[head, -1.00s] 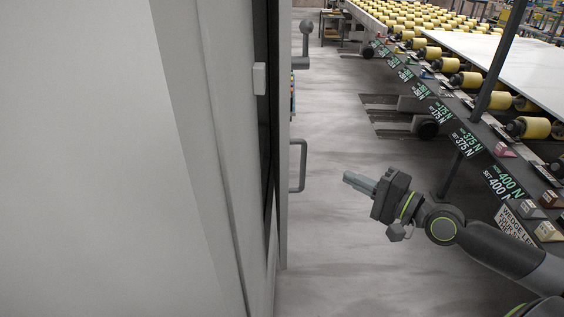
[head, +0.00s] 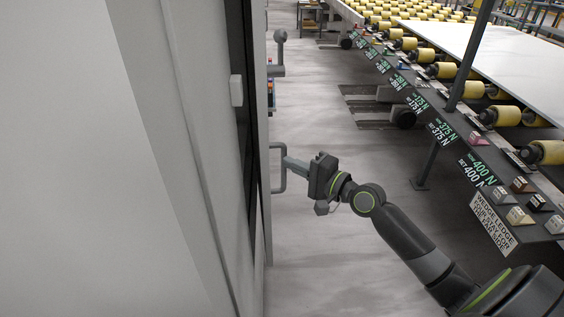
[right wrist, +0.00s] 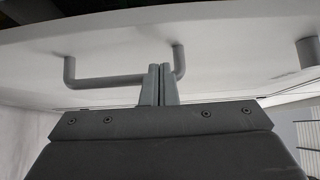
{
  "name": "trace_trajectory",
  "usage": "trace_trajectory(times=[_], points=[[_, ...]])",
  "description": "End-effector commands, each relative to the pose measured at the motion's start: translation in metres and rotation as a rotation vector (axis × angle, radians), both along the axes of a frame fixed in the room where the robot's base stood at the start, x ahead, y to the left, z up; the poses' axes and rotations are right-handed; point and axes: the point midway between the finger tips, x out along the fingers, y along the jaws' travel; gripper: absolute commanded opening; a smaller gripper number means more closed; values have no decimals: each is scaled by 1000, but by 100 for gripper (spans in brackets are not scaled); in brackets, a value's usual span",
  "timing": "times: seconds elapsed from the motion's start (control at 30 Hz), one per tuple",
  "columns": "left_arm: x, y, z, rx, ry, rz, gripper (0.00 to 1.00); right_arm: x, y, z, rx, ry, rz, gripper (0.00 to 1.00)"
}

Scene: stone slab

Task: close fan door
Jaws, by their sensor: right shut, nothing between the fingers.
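The door (head: 258,225) is a tall pale panel seen nearly edge-on at the left of the head view. A grey U-shaped handle (head: 280,172) stands out from its edge. My right gripper (head: 287,162) is shut and empty, with its fingertips at the handle in the head view. In the right wrist view, the shut fingers (right wrist: 159,84) overlap the handle bar (right wrist: 108,83). I cannot tell whether they touch it. My left gripper is not in view.
A conveyor with yellow rollers (head: 440,70) and a white slab (head: 500,60) runs along the right. Its dark ledge (head: 490,185) carries force labels and small wedges. Grey floor (head: 330,260) lies open between it and the door. A lever with a round knob (head: 280,36) stands beyond the handle.

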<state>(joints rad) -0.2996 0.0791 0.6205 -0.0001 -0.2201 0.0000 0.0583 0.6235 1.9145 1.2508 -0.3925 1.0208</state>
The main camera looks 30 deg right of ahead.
Motion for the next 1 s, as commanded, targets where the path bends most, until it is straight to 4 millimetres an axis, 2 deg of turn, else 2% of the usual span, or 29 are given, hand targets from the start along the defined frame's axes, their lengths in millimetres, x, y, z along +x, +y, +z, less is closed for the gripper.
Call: trace_trajectory(times=[0.03,0.3,0.8,1.0], points=[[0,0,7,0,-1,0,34,2,6,4,6,-1,0,0],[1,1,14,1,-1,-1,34,9,25,1,2,0,0,0],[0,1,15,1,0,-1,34,10,30,0,0,0,0,0],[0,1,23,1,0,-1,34,19,49,2,8,-4,-3,0]])
